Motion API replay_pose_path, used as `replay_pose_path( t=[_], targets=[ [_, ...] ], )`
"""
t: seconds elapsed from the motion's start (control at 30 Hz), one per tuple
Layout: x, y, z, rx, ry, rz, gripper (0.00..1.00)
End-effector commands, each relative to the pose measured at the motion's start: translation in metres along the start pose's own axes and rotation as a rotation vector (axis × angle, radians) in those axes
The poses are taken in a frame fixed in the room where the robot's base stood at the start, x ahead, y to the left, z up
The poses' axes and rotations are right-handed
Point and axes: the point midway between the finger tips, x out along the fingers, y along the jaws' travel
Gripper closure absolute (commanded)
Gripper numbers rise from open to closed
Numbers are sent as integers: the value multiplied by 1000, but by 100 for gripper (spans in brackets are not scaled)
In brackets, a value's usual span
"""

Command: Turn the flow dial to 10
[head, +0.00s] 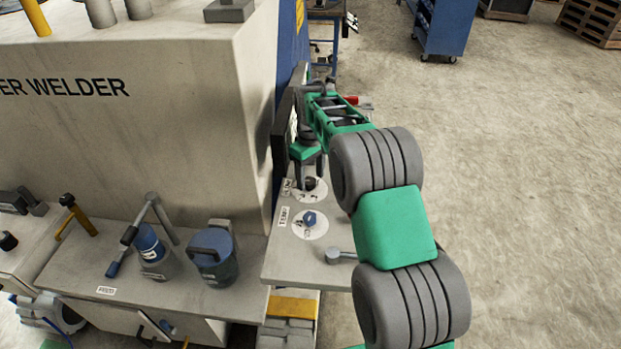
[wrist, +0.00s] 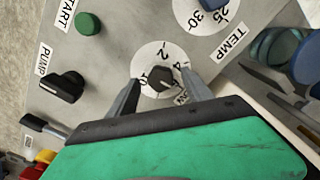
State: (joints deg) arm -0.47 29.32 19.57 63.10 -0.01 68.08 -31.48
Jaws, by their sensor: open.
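The flow dial (wrist: 147,60) is a white disc with a small dark knob (wrist: 163,77) at its centre, seen in the wrist view. The marks 2, 4 and 10 show around it; part of the scale and its label is hidden by my gripper. I cannot tell exactly which mark the knob points to. My gripper (wrist: 163,90) is open, with one finger on each side of the knob; contact is not clear. In the head view my gripper (head: 309,168) points down over the dial disc (head: 313,194), which it partly covers.
The temp dial (head: 309,223) with a blue knob sits close by on the same panel. The wrist view also shows a green start button (wrist: 88,23), a black pump knob (wrist: 62,88) and a dark-handled lever (wrist: 42,125). The welder cabinet (head: 180,130) rises left of my arm.

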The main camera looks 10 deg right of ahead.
Motion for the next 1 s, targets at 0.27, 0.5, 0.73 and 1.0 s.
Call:
replay_pose_path(
  t=[0.27, 0.5, 0.73, 1.0],
  targets=[
    [-54, 0, -1, 0, 4, 2, 41],
    [-67, 0, 0, 0, 2, 1, 41],
    [-71, -2, 3, 8, 7, 4, 41],
    [-127, -48, 77, 183, 112, 56, 41]
  ],
)
